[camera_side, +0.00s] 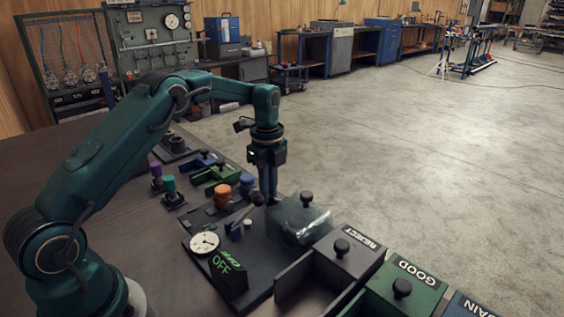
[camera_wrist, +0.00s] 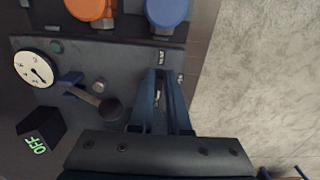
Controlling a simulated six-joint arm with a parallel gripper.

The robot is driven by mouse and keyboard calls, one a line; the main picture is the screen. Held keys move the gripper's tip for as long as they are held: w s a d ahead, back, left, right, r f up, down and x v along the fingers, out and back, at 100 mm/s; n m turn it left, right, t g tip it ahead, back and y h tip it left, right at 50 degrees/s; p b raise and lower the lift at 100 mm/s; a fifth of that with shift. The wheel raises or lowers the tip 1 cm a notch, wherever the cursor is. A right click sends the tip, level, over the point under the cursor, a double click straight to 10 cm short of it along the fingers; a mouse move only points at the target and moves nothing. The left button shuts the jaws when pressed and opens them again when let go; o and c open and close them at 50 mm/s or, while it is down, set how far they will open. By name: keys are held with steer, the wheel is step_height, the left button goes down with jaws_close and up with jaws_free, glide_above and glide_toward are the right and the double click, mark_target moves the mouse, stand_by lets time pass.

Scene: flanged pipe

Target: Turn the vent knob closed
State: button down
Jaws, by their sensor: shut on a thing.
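My gripper (camera_side: 268,198) points straight down over the right part of the dark test plate (camera_wrist: 60,110), beside the clear cover. In the wrist view its two blue fingers (camera_wrist: 163,80) are close together, shut on the vent knob. The knob is mostly hidden between them; only a small pale bit shows in the gap. I cannot tell which way it is turned.
A black ball-ended lever (camera_wrist: 110,108) stands left of my fingers. A dial gauge (camera_side: 205,242) and a display reading OFF (camera_side: 228,272) are near the plate's left. A clear cover (camera_side: 300,222) with a black knob sits right. Lidded bins, one marked REJECT (camera_side: 345,255), stand in front.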

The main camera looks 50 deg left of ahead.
stand_by(0.4)
steer(key=c, duration=0.9)
jaws_free()
steer(key=shift+r, duration=0.1)
steer(key=shift+r, duration=2.5)
